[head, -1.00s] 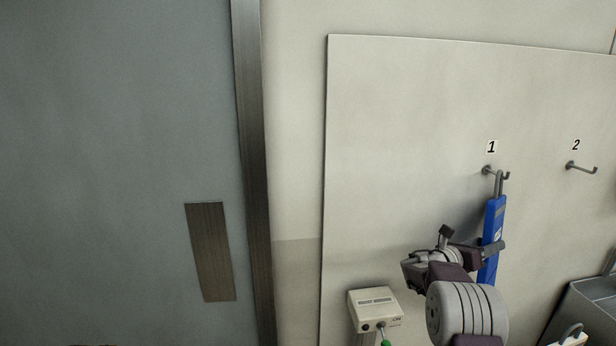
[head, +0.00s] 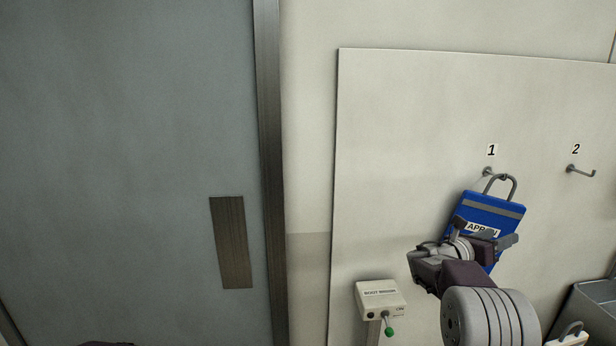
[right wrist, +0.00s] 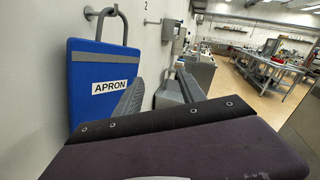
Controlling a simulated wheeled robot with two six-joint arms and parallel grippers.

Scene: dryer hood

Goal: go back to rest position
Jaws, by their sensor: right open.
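My right gripper (head: 486,233) is in front of the white panel, its open jaws beside the blue apron pack (head: 494,208). In the right wrist view, the pack (right wrist: 92,72), labelled APRON, hangs by its grey loop on a wall hook (right wrist: 92,13).
Hook 2 (head: 581,170) is empty. A beige control box (head: 380,297) with a green-knobbed lever is below left of my right gripper. A grey bin (head: 592,307) is at the lower right. A grey door (head: 120,150) fills the left side.

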